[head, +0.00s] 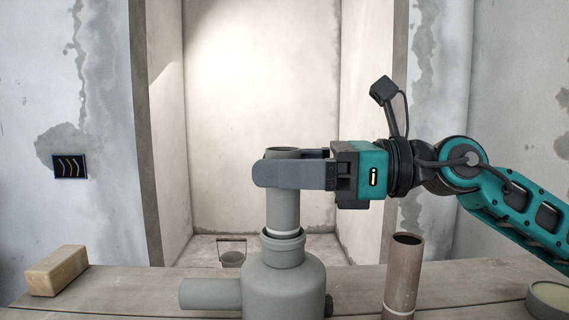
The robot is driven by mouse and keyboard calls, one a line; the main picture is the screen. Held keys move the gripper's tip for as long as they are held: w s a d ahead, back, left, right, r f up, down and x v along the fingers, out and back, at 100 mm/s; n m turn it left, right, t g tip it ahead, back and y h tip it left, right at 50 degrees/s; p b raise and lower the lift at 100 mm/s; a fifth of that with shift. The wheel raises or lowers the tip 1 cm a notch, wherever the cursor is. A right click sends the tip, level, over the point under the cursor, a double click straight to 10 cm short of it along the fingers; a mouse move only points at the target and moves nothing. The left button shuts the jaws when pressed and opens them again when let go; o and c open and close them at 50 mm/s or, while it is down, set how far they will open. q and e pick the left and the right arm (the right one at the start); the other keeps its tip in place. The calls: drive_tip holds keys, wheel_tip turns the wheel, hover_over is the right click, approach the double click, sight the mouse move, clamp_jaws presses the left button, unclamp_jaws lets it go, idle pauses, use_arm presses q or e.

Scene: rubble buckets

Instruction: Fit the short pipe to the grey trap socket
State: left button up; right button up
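The short pipe (283,208) is grey, upright, with a pale ring low on its side. My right gripper (268,170), coming in from the right, is shut on its upper end; the near finger crosses in front of it. The pipe's lower end stands at the dark mouth of the grey trap socket (283,249) and looks to be inside the rim, with the pale ring just above it. How deep it sits is hidden. The grey trap (285,290) stands on the bench with a side outlet to the left. My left gripper is out of view.
A brown pipe (402,280) stands upright on the wooden bench (130,290), right of the trap. A tan block (57,271) lies at the left; a round tin (549,299) is at the right edge. A bucket (232,258) stands on the floor behind.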

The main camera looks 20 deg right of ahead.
drive_tip(key=shift+o, duration=0.6)
use_arm(q)
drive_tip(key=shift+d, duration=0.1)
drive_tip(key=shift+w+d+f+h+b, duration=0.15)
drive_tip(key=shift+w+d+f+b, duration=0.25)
drive_tip(key=shift+b, duration=0.65)
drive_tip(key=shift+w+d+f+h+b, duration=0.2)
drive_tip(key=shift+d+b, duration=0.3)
drive_tip(key=shift+b, duration=0.55)
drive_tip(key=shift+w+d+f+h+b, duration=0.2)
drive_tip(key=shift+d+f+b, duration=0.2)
drive_tip(key=shift+b, duration=0.65)
use_arm(e)
drive_tip(key=v, duration=1.3)
drive_tip(key=shift+s+a, duration=0.1)
